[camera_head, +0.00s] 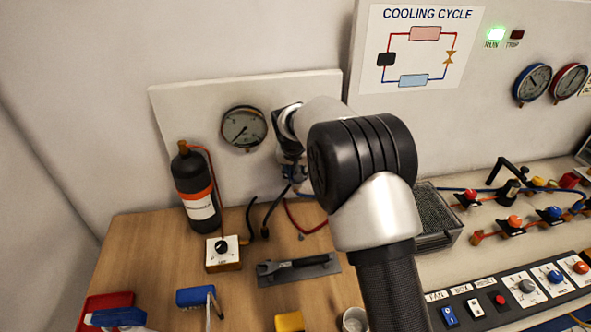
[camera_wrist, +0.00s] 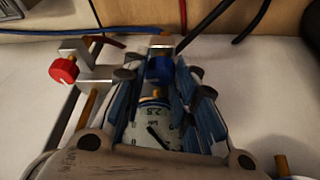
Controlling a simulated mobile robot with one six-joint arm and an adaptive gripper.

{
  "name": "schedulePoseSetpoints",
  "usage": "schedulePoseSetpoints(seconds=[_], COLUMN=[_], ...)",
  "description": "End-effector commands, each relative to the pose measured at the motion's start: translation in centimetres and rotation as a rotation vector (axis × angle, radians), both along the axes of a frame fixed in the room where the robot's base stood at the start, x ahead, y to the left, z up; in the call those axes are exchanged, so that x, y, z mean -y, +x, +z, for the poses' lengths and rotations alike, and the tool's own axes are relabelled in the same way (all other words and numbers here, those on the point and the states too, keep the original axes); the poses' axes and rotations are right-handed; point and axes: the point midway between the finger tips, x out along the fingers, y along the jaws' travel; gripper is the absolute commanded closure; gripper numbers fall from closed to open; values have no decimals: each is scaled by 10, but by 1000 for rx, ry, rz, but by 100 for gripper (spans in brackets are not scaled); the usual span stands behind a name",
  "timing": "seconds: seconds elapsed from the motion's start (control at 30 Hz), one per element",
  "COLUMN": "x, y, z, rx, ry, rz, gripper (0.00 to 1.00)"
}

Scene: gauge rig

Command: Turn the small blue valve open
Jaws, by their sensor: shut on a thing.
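The small blue valve (camera_wrist: 160,68) shows in the wrist view at upper middle, on a metal fitting above a round gauge face (camera_wrist: 152,132). My gripper (camera_wrist: 163,80) has its blue-padded fingers on either side of the valve and is shut on it. The exact contact at the fingertips is partly hidden. In the head view my gripper (camera_head: 291,170) is by the white back panel, right of the wall gauge (camera_head: 244,128). My own arm covers much of that spot, and I cannot tell the valve's angle there.
A red knob (camera_wrist: 63,70) sits on a metal fitting left of my fingers. Dark hoses (camera_wrist: 248,20) pass close by. Below, a wooden bench (camera_head: 150,260) holds a black cylinder (camera_head: 196,190), a wrench (camera_head: 295,265) and a small switch box (camera_head: 222,252).

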Motion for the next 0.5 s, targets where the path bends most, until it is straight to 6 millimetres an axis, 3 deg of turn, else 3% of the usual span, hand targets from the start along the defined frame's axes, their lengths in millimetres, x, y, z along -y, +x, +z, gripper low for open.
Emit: schedulePoseSetpoints(seconds=[0.5], x=[5], y=[1], z=[1], rx=[0], ry=[3], rz=[471], gripper=[98])
